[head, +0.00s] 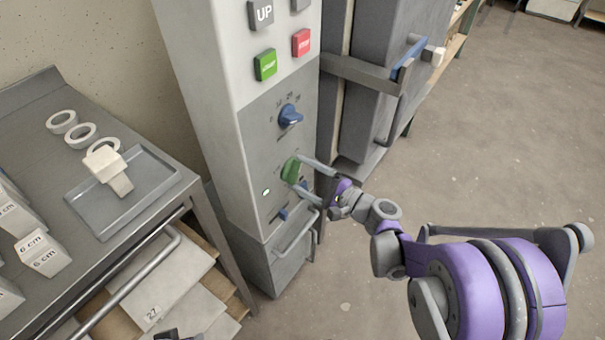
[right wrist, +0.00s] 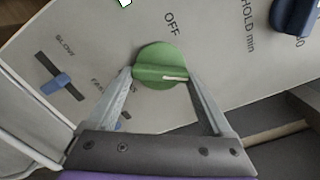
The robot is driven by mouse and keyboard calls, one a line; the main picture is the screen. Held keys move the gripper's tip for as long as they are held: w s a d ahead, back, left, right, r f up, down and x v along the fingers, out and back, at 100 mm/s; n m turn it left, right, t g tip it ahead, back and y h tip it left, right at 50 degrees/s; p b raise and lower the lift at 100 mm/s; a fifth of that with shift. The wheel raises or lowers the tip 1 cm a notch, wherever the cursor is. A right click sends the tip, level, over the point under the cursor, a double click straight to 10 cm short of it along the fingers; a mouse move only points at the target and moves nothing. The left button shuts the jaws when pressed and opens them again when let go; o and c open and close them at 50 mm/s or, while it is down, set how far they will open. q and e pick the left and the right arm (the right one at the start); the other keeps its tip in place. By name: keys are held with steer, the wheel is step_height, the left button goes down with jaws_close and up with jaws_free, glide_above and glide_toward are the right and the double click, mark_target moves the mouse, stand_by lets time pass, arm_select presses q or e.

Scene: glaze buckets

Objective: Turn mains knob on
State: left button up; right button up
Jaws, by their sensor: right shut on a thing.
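The green mains knob (head: 291,169) is on the grey front of the control cabinet. It also shows in the right wrist view (right wrist: 160,62), with a white line on its ridge lying sideways. The word OFF is printed above the knob in that view. My right gripper (head: 300,174) is shut on the knob, one finger on each side; the fingers also show in the right wrist view (right wrist: 162,72). A small pale lamp (head: 266,192) looks bright beside the knob. A dark piece at the bottom edge of the head view may be my left gripper; its jaws are not readable.
A blue knob (head: 290,116) sits above the green one, and blue sliders (right wrist: 57,84) are below. START (head: 265,65) and STOP (head: 301,42) buttons are higher up. A bar handle (head: 296,233) juts out below. A metal table with a tray (head: 150,205) stands left; floor at right is clear.

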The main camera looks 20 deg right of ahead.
steer(key=shift+m, duration=1.3)
steer(key=o, duration=1.1)
steer(key=shift+o, duration=0.2)
steer(key=p+v, duration=0.1)
steer(key=v, duration=1)
